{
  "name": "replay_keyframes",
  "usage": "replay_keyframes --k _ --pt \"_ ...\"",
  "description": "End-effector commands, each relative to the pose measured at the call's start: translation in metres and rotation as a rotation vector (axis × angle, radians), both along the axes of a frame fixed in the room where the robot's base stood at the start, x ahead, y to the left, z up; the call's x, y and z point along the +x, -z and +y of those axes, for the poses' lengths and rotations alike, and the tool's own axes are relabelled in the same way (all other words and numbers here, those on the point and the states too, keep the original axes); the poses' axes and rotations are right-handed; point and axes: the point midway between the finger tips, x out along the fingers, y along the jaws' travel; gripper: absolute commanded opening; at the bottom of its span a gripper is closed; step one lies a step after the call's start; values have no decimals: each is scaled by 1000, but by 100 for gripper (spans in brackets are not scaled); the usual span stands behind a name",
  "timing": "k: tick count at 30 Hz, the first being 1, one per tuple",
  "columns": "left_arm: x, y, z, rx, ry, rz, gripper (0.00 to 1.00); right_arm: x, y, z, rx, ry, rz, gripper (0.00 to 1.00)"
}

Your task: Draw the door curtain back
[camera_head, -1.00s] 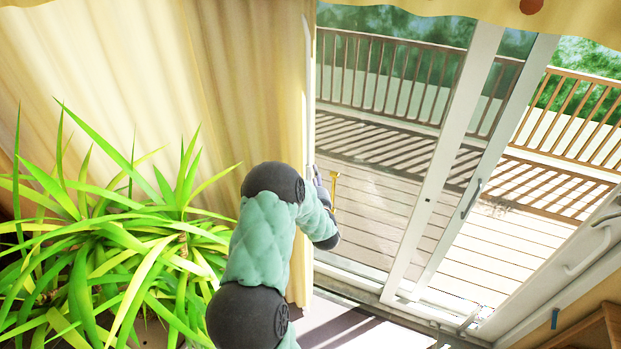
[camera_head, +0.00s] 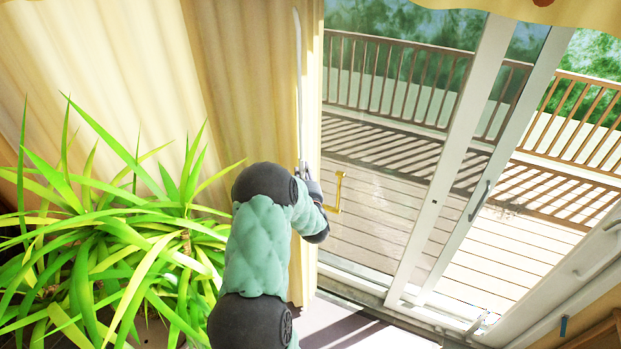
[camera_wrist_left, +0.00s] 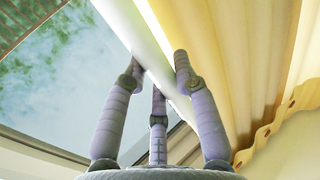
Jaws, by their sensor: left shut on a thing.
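The yellow door curtain (camera_head: 225,90) hangs in folds at the left of the glass door (camera_head: 390,150) in the head view. A slim white draw rod (camera_head: 299,90) hangs in front of the curtain, near its right edge. My left gripper (camera_head: 305,172) is shut on the rod's lower part; my own arm partly hides it. In the left wrist view the gripper's fingers (camera_wrist_left: 158,68) close around the white rod (camera_wrist_left: 146,38), with the curtain (camera_wrist_left: 235,60) to the right and glass to the left. My right gripper is not in view.
A spiky green plant (camera_head: 120,240) stands at the left, its leaves close to my arm and the curtain. A brass door handle (camera_head: 338,192) is just right of my gripper. A deck with a wooden railing (camera_head: 390,75) lies outside.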

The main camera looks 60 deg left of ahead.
Motion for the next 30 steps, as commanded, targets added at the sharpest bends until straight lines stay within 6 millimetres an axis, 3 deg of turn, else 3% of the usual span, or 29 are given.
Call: replay_keyframes --k 6,7,9,22,30 --pt "-2 -2 2 2 -8 -1 0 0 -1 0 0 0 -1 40" --pt "-2 -2 2 2 -9 -1 34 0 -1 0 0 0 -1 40" --pt "-3 -3 2 3 -9 -1 54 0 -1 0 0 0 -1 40" --pt "-3 -2 -3 1 -6 0 54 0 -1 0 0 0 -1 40" --pt "-19 -2 -43 0 -4 0 54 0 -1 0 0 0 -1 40"
